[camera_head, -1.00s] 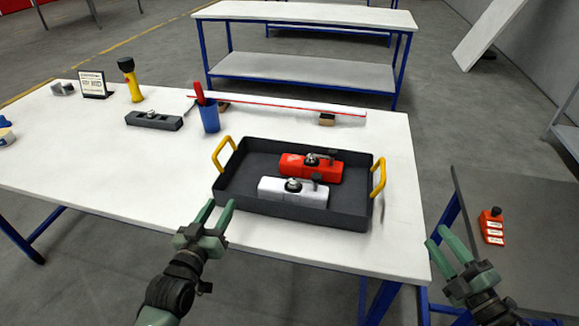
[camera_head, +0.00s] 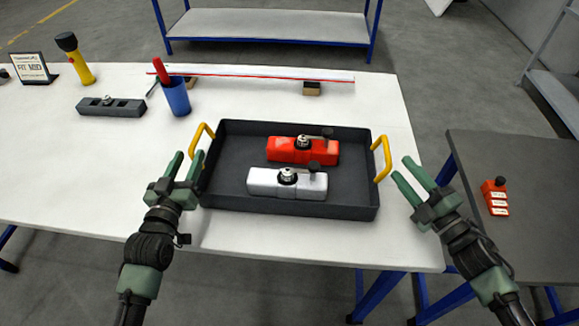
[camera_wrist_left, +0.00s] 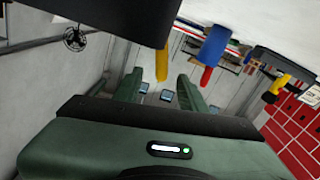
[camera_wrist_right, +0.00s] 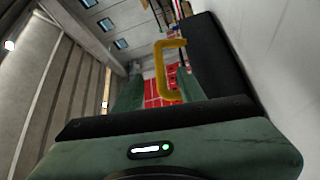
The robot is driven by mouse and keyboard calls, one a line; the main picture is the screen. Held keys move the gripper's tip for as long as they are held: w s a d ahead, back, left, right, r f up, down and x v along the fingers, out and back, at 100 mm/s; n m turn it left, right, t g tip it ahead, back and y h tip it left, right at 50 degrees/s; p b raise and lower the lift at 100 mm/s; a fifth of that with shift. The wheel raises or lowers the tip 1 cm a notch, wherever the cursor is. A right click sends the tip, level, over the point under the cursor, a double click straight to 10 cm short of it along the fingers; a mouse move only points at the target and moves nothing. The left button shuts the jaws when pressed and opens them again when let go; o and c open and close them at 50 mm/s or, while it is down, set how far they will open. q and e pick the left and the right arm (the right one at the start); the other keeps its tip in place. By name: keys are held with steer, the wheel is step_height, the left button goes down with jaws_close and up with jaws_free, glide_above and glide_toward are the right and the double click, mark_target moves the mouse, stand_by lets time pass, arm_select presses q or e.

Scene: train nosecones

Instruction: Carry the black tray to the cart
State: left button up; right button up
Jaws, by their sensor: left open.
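The black tray (camera_head: 225,180) lies flat on the white table. It has a yellow handle at its left end (camera_head: 202,137) and another at its right end (camera_head: 382,159). A red device (camera_head: 290,150) and a silver device (camera_head: 270,183) lie in it. My left gripper (camera_head: 187,160) is open beside the left handle, which shows between its fingers in the left wrist view (camera_wrist_left: 162,65). My right gripper (camera_head: 403,169) is open just right of the right handle, which shows ahead of its fingers in the right wrist view (camera_wrist_right: 160,65). A grey-topped table or cart (camera_head: 530,165) stands at the right.
A red item (camera_head: 494,197) lies on the grey top. A blue cup (camera_head: 176,98), a dark block (camera_head: 112,105), a yellow flashlight (camera_head: 80,65), a sign (camera_head: 32,68) and a long white strip (camera_head: 260,74) are behind or left of the tray. The table's front is clear.

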mark_target(202, 124)
arm_select(q)
steer(key=w, duration=0.7)
steer(key=shift+w, duration=0.25)
arm_select(e)
steer(key=x, duration=0.7)
steer(key=shift+w+a, duration=0.1)
steer(key=shift+w, duration=0.15)
steer(key=shift+s, duration=0.1)
arm_select(q)
jaws_close()
arm_select(e)
jaws_close()
arm_select(q)
steer(key=shift+r, duration=0.3)
arm_select(e)
steer(key=shift+r, duration=0.3)
